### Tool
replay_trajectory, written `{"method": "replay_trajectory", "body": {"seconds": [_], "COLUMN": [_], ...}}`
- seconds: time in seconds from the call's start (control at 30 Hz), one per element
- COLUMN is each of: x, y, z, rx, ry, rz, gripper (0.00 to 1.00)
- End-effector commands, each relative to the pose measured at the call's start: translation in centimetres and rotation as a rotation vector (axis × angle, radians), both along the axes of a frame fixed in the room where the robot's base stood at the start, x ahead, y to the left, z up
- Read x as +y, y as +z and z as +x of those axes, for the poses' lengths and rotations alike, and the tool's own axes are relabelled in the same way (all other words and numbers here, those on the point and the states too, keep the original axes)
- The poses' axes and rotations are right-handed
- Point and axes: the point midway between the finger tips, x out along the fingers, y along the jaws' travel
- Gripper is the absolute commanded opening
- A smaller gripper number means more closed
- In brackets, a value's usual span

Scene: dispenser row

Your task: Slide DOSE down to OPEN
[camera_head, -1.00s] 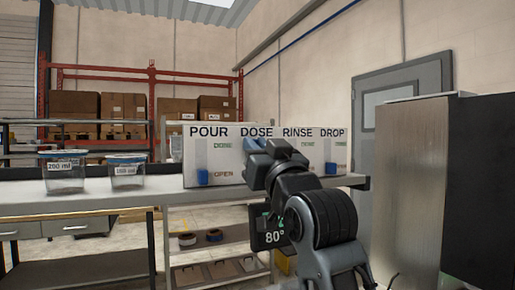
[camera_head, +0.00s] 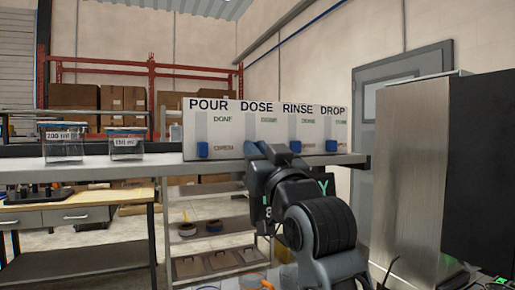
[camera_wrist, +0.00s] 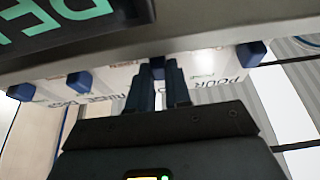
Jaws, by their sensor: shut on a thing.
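The white dispenser panel (camera_head: 228,132) has columns marked POUR, DOSE, RINSE and DROP, with blue sliders. My gripper (camera_head: 256,150) is in front of the low part of the DOSE column in the head view. In the wrist view, upside down, my gripper (camera_wrist: 158,80) is shut on the blue DOSE slider (camera_wrist: 157,64). That slider is roughly in line with the others, at the panel's low edge. In the head view my gripper hides it and the lower DOSE label. The POUR slider (camera_head: 202,150), RINSE slider (camera_head: 292,147) and DROP slider (camera_head: 331,146) are low.
The panel stands on a grey shelf (camera_head: 172,162). Two labelled clear containers (camera_head: 62,144) (camera_head: 126,146) stand left of it. A tall metal cabinet (camera_head: 410,180) is on the right. In the wrist view a dark plate with green letters (camera_wrist: 70,25) is close by.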

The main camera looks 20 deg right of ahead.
Motion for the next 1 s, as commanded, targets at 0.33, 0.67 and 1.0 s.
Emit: {"method": "replay_trajectory", "body": {"seconds": [0.33, 0.67, 1.0], "x": [0.0, 0.0, 0.0], "y": [-0.3, -0.2, -1.8], "z": [0.1, 0.1, -3.0], "rx": [0.009, 0.007, 0.007], "ry": [0.000, 0.000, 0.000], "rz": [0.000, 0.000, 0.000], "gripper": [0.29, 0.45, 0.45]}}
